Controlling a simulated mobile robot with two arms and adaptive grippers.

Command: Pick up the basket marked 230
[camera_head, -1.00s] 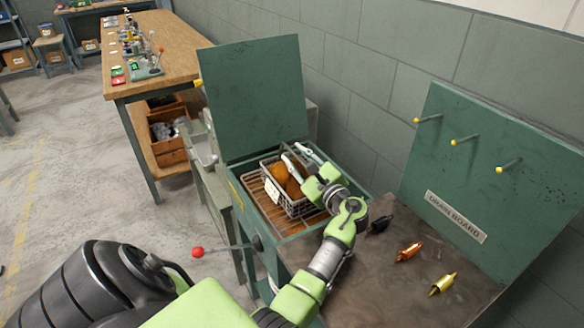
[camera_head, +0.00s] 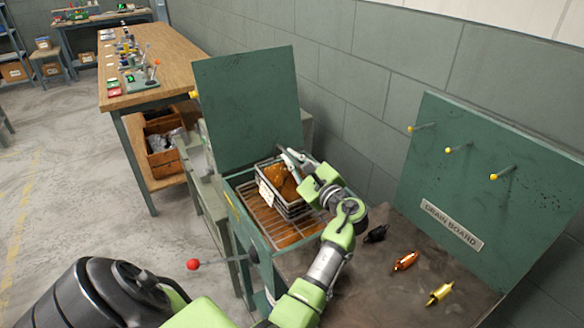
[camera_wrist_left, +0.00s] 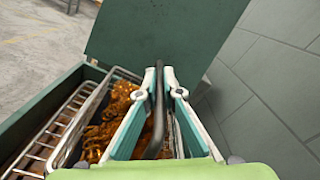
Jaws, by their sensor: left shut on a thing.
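A wire basket (camera_head: 289,206) with brown-orange pieces in it is at the open green box (camera_head: 262,239), over its slatted rack. A white tag (camera_head: 269,194) hangs on the basket's side; its marking is too small to read. My left gripper (camera_head: 291,159) is at the basket's far side, shut on the basket's dark handle. In the left wrist view, the handle (camera_wrist_left: 158,110) runs between the two fingers (camera_wrist_left: 159,78), with the basket's wire rim (camera_wrist_left: 82,122) to the left. My right gripper is not in view.
The box's raised green lid (camera_head: 247,103) stands behind the basket. A lever with a red knob (camera_head: 193,264) sticks out at the front. To the right, several small coils (camera_head: 405,261) lie on the drain board, below a pegged panel (camera_head: 490,170).

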